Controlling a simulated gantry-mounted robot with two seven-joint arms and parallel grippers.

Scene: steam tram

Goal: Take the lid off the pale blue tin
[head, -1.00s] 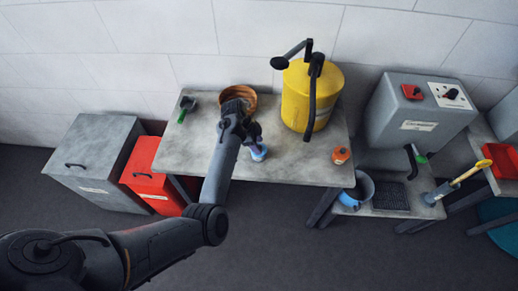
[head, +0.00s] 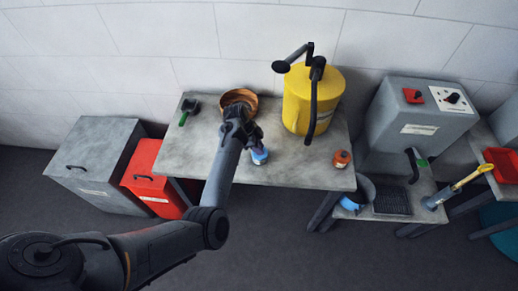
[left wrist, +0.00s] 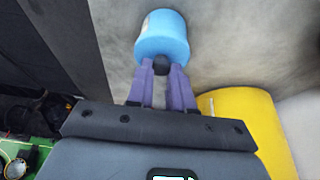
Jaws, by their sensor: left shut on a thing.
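The pale blue tin (head: 260,156) is near the front middle of the grey table. In the left wrist view the tin (left wrist: 162,32) shows as a short blue cylinder with a small dark knob (left wrist: 161,65) on its lid. My left gripper (head: 256,144) reaches over the table to the tin. In the wrist view its purple fingers (left wrist: 162,75) are shut on the knob. No clear gap shows between lid and tin, so I cannot tell whether they are apart. My right gripper is not in view.
A yellow canister (head: 310,98) with dark handles stands right of the tin. A brown bowl (head: 239,98) is behind my gripper, and a small orange pot (head: 341,159) is near the table's right edge. A green-handled item (head: 187,110) lies at left.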

